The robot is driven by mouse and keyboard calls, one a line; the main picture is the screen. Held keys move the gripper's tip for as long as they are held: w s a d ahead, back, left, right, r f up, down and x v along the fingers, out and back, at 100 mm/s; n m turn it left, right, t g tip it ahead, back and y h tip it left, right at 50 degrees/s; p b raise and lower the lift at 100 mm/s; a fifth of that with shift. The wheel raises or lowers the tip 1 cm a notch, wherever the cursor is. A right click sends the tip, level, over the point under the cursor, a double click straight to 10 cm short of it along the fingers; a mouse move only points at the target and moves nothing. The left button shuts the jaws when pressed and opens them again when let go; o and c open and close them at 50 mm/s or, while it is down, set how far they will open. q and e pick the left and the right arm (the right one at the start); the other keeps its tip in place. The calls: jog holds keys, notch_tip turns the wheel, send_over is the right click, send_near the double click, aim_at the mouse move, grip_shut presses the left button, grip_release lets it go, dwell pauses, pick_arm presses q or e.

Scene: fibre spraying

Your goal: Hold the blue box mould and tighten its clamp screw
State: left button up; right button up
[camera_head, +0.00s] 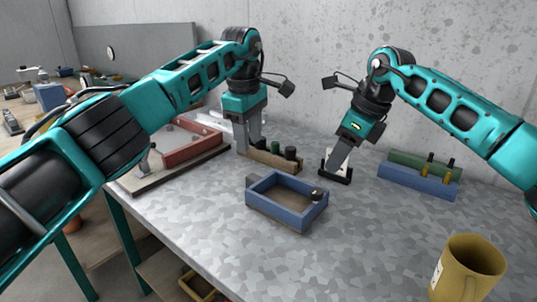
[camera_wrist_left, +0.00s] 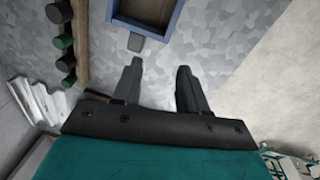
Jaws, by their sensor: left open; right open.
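The blue box mould (camera_head: 272,206) lies on the grey table, an open rectangular frame with a brown inside. A dark round knob (camera_head: 317,192), seemingly the clamp screw, sits at its right corner. A small grey block is at its left end. My left gripper (camera_head: 248,148) is open and empty behind the mould, apart from it. In the left wrist view its two fingers (camera_wrist_left: 160,82) are spread, with the mould's blue rim (camera_wrist_left: 172,22) beyond the tips. My right gripper (camera_head: 334,164) is behind and right of the mould at a small black-and-white holder (camera_head: 345,179); its fingers overlap in view.
A wooden rack with dark green and black pegs (camera_head: 272,160) stands close by my left gripper. A red-framed tray (camera_head: 190,152) is at left. A blue-and-green block (camera_head: 415,182) with pegs is at right. The table's front middle is clear.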

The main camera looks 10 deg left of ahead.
pick_arm(q)
jog(key=m+g, duration=0.1)
jog(key=m, duration=0.1)
send_over(269, 200)
notch_tip(269, 200, down, 3)
notch_tip(269, 200, down, 13)
jog(key=shift+f, duration=0.1)
jog(key=shift+c, duration=0.2)
grip_shut()
dwell(0.4)
